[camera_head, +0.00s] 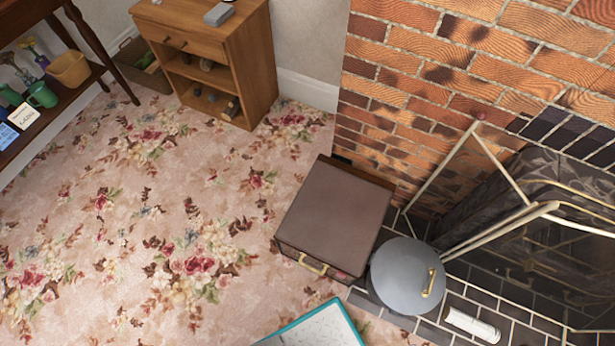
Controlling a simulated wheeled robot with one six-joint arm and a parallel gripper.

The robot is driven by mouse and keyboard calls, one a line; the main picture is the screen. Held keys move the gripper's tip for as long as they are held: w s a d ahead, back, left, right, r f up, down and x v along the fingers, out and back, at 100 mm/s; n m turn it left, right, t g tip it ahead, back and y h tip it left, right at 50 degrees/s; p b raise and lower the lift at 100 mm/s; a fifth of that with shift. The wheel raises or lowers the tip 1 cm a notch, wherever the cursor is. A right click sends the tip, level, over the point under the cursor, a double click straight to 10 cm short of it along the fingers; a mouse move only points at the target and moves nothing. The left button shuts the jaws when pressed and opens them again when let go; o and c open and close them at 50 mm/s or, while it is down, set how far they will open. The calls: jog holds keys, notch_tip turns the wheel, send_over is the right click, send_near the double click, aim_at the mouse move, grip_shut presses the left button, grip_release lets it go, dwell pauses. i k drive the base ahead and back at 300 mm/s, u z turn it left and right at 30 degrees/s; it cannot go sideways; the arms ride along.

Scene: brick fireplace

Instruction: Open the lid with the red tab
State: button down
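A brown box (333,213) with a flat, closed top stands on the carpet against the brick wall. Its front has a brass handle (313,265), and a small reddish mark (342,275) shows near the front right corner; I cannot tell if this is a tab. A grey round bin (402,276) stands just right of the box, its lid shut with a brass handle (429,283) on top. No clear red tab shows on it. My gripper is not in view.
A brass-framed fire screen (500,220) stands right, on the dark tiled hearth (465,290), where a white roll (472,325) lies. A teal-edged flat thing (318,328) is cut off below. A wooden cabinet (212,60) stands behind. The floral carpet (130,220) is clear at left.

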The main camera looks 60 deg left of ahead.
aim_at(336, 218)
jog(key=u, duration=0.5)
jog(key=k, duration=1.2)
jog(key=u, duration=0.95)
jog(key=i, duration=0.7)
jog(key=z, duration=0.4)
jog(key=k, duration=0.7)
jog(key=z, duration=0.4)
